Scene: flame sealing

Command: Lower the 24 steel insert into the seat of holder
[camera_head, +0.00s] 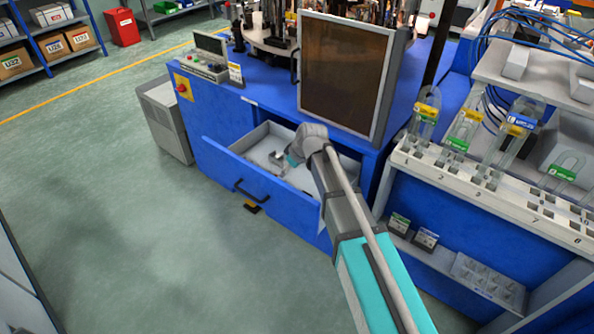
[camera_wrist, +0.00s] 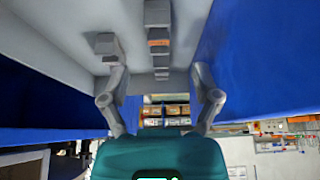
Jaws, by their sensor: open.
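My gripper (camera_head: 293,158) is over the open drawer (camera_head: 228,158) and points down into it. In the wrist view my gripper (camera_wrist: 160,76) has its two fingers wide apart, with nothing held between them. A row of grey blocks (camera_wrist: 158,18), one with an orange label, lies on the drawer's pale floor beyond the fingers. Another grey block (camera_wrist: 105,44) lies close to the left fingertip; I cannot tell whether they touch. In the head view a small grey piece (camera_head: 277,160) shows beside the gripper. No number 24 is readable, and I cannot make out the holder or its seat.
The blue bench carries a dark framed panel (camera_head: 345,75) behind the arm and a control box (camera_head: 205,70) at left. A rack (camera_head: 480,185) of labelled glass tubes stands at right. A grey cabinet (camera_head: 165,120) stands left of the bench. The floor at left is clear.

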